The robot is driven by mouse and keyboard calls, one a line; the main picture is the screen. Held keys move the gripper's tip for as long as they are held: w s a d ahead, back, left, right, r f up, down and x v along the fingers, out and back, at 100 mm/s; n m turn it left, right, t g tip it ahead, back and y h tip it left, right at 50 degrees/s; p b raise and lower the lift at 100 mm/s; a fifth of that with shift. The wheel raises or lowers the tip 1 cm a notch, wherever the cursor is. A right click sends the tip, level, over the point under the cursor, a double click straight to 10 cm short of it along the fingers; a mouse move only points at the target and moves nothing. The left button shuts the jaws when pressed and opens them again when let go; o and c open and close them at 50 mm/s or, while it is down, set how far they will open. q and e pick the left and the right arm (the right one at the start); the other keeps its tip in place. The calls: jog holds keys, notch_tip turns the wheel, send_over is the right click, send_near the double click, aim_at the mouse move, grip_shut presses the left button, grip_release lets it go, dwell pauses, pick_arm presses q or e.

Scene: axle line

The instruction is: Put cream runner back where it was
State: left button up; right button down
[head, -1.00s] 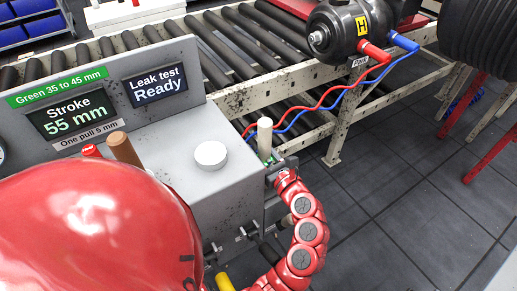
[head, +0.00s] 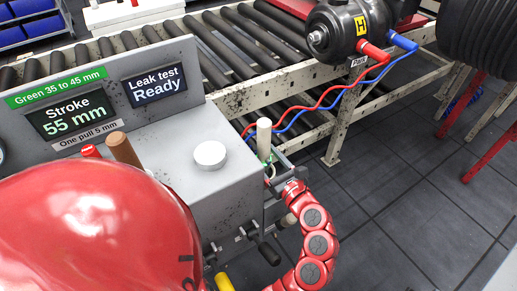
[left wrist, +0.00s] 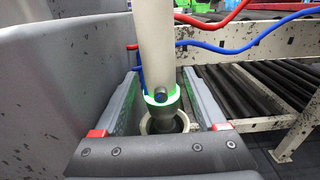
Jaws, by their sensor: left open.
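The cream runner (head: 264,138) is an upright cream cylinder beside the right end of the grey test box. In the left wrist view it (left wrist: 155,40) stands between my open fingers, with a glowing green band near its foot. Its narrow dark lower end meets a pale round socket (left wrist: 165,123); I cannot tell how deep it sits. My left gripper (head: 281,176) is open, just right of and below the runner in the head view. In the left wrist view its fingers (left wrist: 163,108) lie either side of the runner's foot, with gaps. My right gripper is not in view.
The grey box (head: 195,165) carries a white knob (head: 210,155), a brown handle (head: 124,149) and a "Stroke 55 mm" display. Behind are a roller conveyor (head: 230,45) and a black tank (head: 337,32) with red and blue hoses running close to the runner.

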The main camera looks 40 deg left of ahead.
pick_arm(q)
jog(key=v, duration=0.8)
jog(key=shift+d, duration=0.2)
jog(key=shift+s, duration=0.1)
jog(key=shift+d, duration=0.1)
